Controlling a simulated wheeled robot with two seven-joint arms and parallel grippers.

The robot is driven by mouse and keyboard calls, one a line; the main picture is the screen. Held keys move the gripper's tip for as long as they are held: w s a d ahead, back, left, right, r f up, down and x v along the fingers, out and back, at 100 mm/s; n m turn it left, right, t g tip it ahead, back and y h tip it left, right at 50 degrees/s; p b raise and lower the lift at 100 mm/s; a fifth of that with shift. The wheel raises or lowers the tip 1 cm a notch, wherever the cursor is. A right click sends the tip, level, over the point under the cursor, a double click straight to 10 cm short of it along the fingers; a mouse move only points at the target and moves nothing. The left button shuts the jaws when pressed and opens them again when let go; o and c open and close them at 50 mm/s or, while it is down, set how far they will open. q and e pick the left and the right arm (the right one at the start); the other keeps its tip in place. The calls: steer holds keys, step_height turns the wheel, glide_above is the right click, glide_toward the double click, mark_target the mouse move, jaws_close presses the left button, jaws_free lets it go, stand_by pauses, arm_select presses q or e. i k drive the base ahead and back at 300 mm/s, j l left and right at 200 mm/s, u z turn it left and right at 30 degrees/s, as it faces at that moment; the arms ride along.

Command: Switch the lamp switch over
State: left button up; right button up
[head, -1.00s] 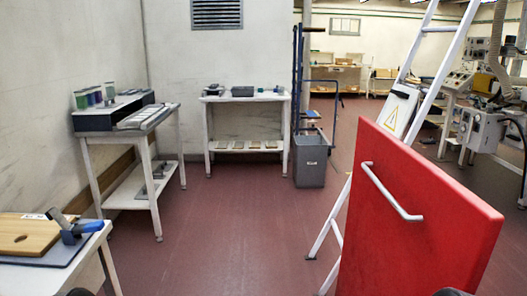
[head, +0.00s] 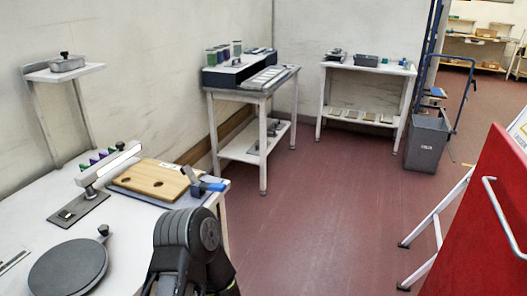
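A white bar lamp (head: 108,163) stands tilted on the white table at the left of the head view. Its dark flat base plate (head: 88,207) lies on the table and carries a small pale piece (head: 66,214) that looks like a switch. That piece is too small to tell which way it is set. A dark rounded link of one of my arms shows at the bottom, beside the table's right edge. No fingers of my left or right gripper show.
A wooden board (head: 153,181) with a blue-handled tool (head: 206,185), and a dark round plate (head: 68,267), lie on the table. A red panel (head: 480,220) and a white ladder (head: 437,220) stand at the right. The floor between (head: 320,215) is clear.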

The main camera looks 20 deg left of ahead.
mark_target(64, 214)
steer(key=u, duration=2.05)
